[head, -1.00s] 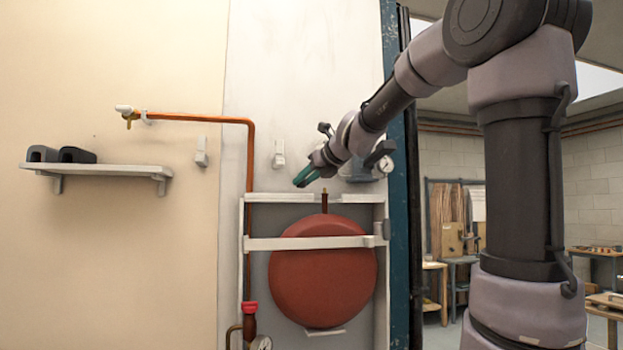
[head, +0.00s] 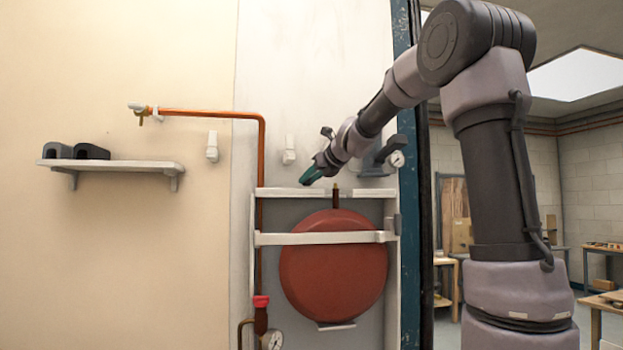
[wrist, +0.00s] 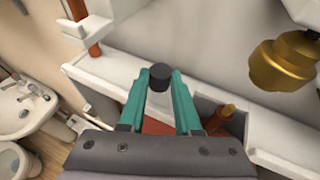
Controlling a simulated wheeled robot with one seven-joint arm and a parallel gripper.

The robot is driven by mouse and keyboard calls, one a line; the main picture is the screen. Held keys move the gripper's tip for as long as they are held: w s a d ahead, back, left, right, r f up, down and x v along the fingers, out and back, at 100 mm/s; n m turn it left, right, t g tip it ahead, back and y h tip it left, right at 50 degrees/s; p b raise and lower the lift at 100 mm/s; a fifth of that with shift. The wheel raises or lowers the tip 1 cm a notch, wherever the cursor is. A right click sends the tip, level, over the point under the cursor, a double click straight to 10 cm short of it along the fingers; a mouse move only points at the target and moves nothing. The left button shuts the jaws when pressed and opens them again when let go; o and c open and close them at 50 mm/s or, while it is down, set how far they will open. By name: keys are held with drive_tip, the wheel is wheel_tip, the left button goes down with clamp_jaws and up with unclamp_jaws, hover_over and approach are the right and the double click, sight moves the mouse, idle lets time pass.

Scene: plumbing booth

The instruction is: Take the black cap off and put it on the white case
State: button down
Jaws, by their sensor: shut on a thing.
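My gripper (head: 307,181) is at the top edge of the white case (head: 290,192), left of the bare stem (head: 336,195) of the red tank (head: 332,270). In the wrist view, my teal fingers (wrist: 160,92) are shut on the black cap (wrist: 160,76), a short dark cylinder at their tips. The cap is over or on the white top ledge of the case (wrist: 118,70); I cannot tell whether it touches. The brass stem (wrist: 222,118) shows without a cap, right of my fingers. The cap is too small to make out in the head view.
A copper pipe (head: 200,112) runs left of the case. A brass fitting (wrist: 287,62) is close on the right in the wrist view. A wall shelf (head: 115,166) holds two dark objects. A sink (wrist: 20,105) shows at the wrist view's left.

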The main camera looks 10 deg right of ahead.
drive_tip(key=shift+w+f, duration=0.1)
drive_tip(key=shift+w, duration=0.65)
drive_tip(key=shift+w+f, duration=0.15)
drive_tip(key=shift+f, duration=1)
drive_tip(key=c, duration=0.5)
unclamp_jaws()
drive_tip(key=shift+c, duration=0.3)
drive_tip(key=shift+s+r, duration=0.35)
drive_tip(key=shift+r, duration=0.65)
drive_tip(key=shift+s+r, duration=0.35)
drive_tip(key=shift+r, duration=0.6)
drive_tip(key=shift+s+r, duration=0.35)
drive_tip(key=shift+r, duration=0.65)
drive_tip(key=shift+s, duration=0.1)
